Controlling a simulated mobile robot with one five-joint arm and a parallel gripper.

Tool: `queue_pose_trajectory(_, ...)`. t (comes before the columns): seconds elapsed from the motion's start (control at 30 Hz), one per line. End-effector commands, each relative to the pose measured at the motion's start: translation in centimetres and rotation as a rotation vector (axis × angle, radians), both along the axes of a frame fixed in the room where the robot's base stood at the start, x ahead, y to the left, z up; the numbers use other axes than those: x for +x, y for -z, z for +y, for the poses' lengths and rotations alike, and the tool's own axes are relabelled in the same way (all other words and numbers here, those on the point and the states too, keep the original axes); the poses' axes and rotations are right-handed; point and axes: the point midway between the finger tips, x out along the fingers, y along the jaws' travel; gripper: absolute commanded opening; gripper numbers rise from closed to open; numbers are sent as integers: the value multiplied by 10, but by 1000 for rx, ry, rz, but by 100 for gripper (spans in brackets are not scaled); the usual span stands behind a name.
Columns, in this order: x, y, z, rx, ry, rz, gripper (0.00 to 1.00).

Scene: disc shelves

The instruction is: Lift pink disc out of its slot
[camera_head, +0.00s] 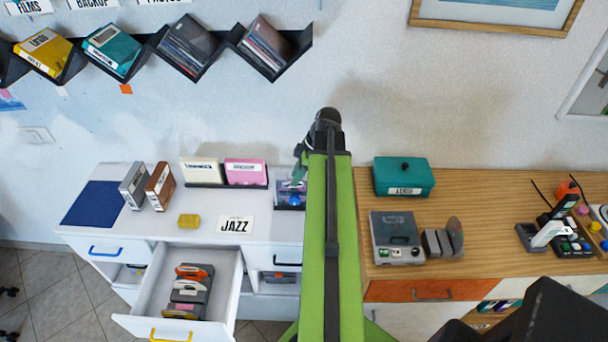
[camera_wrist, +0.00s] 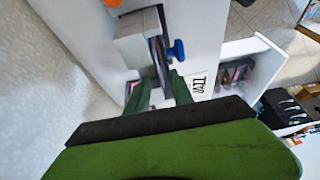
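My gripper (camera_head: 298,172) is over the white cabinet top, partly hidden by my green arm. In the wrist view its two green fingers (camera_wrist: 158,90) stand apart with a gap between them. Just beyond the fingertips is a grey box (camera_wrist: 133,38) with a thin dark, slightly purplish upright edge (camera_wrist: 157,60) and a blue knob (camera_wrist: 177,50). This unit (camera_head: 290,196) also shows below my gripper in the head view. I cannot make out a pink disc there for certain. A pink labelled case (camera_head: 245,172) stands in a black rack to the left, apart from my gripper.
A cream case (camera_head: 200,171) stands beside the pink one. A JAZZ card (camera_head: 235,225) lies in front. An open drawer (camera_head: 228,290) holds several discs below. A teal box (camera_head: 404,177) and a grey player (camera_head: 397,238) stand on the wooden counter to the right.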

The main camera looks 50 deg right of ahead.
Motion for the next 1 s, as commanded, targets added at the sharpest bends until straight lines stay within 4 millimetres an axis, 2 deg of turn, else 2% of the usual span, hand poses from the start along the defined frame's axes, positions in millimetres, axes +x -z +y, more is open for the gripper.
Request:
queue_pose_trajectory(0.03, 2, 10, 1, 0, -1, 0, 28)
queue_pose_trajectory(0.1, 3, 13, 3, 0, -1, 0, 28)
queue_pose_trajectory(0.43, 5, 12, 4, 0, -1, 0, 28)
queue_pose_trajectory(0.6, 5, 12, 4, 0, -1, 0, 6)
queue_pose_trajectory(0.67, 5, 12, 4, 0, -1, 0, 0)
queue_pose_trajectory(1.0, 5, 12, 4, 0, -1, 0, 0)
